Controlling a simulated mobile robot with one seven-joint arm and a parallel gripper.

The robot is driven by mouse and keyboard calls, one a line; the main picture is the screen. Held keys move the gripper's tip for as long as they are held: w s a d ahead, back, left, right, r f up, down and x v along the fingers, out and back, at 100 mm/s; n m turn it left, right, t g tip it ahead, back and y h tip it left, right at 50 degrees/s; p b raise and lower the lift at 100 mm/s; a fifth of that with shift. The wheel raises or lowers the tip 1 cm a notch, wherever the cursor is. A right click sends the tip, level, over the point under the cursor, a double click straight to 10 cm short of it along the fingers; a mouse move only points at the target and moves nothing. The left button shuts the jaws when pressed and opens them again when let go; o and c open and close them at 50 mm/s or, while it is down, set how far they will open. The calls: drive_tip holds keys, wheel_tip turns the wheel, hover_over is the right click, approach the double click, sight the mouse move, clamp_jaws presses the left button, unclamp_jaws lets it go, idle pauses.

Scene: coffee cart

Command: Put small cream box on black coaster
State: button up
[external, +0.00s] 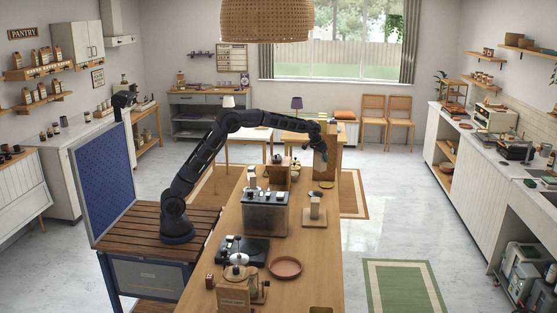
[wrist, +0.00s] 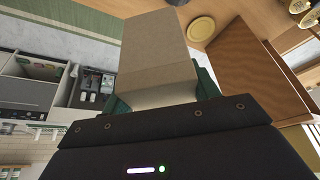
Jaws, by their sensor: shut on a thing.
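The small cream box (wrist: 158,45) fills the upper middle of the wrist view, between the green fingers of my gripper (wrist: 160,95). My gripper is shut on it. In the external view my gripper (external: 322,150) is at the far end of the long wooden counter, above its surface. The box is hard to make out there. A small dark flat thing (external: 315,194), perhaps the black coaster, lies on the counter beside a yellow dish (external: 327,185). In the wrist view a dark edge (wrist: 177,2) shows by the yellow dish (wrist: 201,28), mostly cut off.
A brown wooden box (wrist: 250,70) stands close to the right of the held box in the wrist view. On the counter, a coffee machine (external: 265,214), a wooden stand (external: 314,215) and a reddish plate (external: 286,267) stand nearer the camera. The counter's right edge drops to the floor.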

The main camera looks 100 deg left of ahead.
drive_tip(key=s+a+f+n, duration=0.1)
drive_tip(key=s+a, duration=0.1)
drive_tip(key=a, duration=0.6)
wheel_tip(320, 180, down, 19)
drive_tip(key=shift+d+f, duration=0.1)
drive_tip(key=shift+f, duration=0.15)
drive_tip(key=o, duration=1)
drive_tip(key=shift+o, duration=0.2)
drive_tip(key=v, duration=1.2)
drive_tip(key=shift+d, duration=0.15)
drive_tip(key=shift+w+d, duration=0.1)
